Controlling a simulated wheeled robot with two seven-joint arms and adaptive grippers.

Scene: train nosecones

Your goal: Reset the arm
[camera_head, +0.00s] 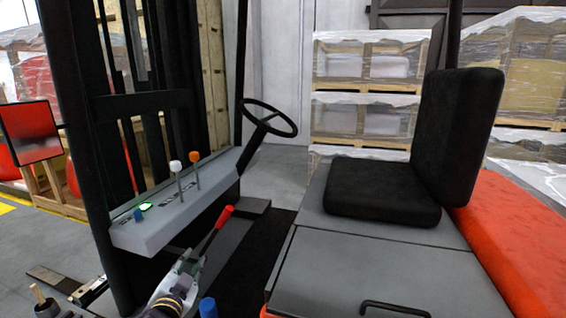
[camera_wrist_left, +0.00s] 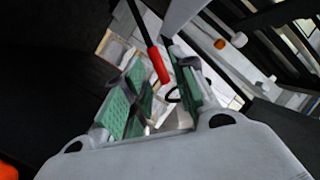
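My left gripper (camera_head: 192,262) is low in the head view, in front of the grey dash of a forklift. In the left wrist view its two green-padded fingers (camera_wrist_left: 160,97) stand apart, with nothing clasped between them. A lever with a red handle (camera_head: 225,216) rises just beside the gripper in the head view. In the left wrist view the red handle (camera_wrist_left: 159,65) shows near the gap between the fingers; I cannot tell whether they touch it. My right gripper is not in view.
The grey dash (camera_head: 150,232) carries levers with a white knob (camera_head: 175,166) and an orange knob (camera_head: 195,157). A steering wheel (camera_head: 268,117) stands behind it. A black seat (camera_head: 380,190) is at right. Wrapped pallets (camera_head: 365,115) stand behind.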

